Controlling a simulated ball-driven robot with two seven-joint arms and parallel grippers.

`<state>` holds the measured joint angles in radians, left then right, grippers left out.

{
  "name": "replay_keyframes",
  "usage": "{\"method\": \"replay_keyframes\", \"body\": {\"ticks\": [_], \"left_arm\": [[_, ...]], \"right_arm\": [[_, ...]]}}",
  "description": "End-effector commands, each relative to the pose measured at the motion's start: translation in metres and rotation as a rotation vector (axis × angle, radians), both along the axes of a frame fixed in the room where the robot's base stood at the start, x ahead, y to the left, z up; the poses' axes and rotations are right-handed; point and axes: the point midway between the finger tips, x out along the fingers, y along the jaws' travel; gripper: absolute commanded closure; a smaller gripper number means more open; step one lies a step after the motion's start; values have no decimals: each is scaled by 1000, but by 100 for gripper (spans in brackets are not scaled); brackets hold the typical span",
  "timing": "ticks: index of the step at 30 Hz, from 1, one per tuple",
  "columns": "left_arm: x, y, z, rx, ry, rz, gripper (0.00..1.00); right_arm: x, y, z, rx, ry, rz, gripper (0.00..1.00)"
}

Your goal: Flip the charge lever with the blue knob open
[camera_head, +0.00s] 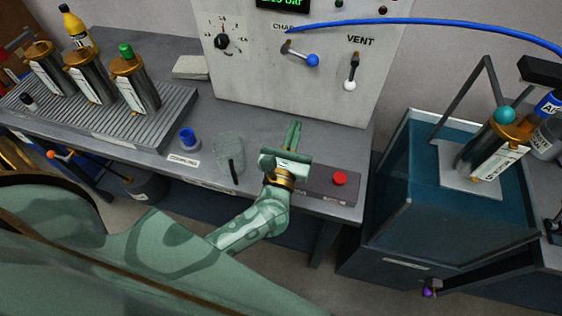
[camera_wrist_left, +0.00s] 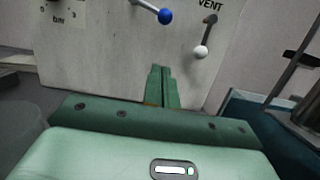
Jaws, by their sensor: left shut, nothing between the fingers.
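The charge lever with its blue knob (camera_head: 312,60) is on the pale panel (camera_head: 240,75), under a partly hidden label. Its arm runs from a pivot at upper left down to the knob at lower right. The blue knob also shows at the top of the left wrist view (camera_wrist_left: 165,16). My left gripper (camera_head: 293,126) is shut and empty, in front of the panel's lower part, below the knob and apart from it. In the left wrist view its closed fingers (camera_wrist_left: 161,72) point toward the panel. My right gripper is not in view.
The vent lever with a white knob (camera_head: 349,85) hangs right of the charge lever. A blue hose (camera_head: 430,22) crosses above. A red button (camera_head: 339,178) on a box is right of my left gripper. A glass tank (camera_head: 395,185) stands farther right. Metal cylinders (camera_head: 135,85) stand at left.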

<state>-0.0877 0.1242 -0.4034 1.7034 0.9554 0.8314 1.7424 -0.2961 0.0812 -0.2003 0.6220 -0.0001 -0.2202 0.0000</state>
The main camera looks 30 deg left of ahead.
Motion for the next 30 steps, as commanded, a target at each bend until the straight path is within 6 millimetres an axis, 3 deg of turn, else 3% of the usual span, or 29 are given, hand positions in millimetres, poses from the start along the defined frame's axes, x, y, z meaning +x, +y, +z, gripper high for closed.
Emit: {"method": "replay_keyframes", "body": {"ticks": [6, 12, 18, 30], "left_arm": [[-51, -12, -13, 0, 4, -1, 100], [-82, -19, -19, 0, 2, 0, 100], [-94, -22, -21, 0, 0, 1, 100], [-94, -22, -21, 1, 0, 0, 100]], "right_arm": [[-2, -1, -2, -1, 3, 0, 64], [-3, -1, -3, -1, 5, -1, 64], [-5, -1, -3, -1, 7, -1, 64], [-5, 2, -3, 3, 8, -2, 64]]}}
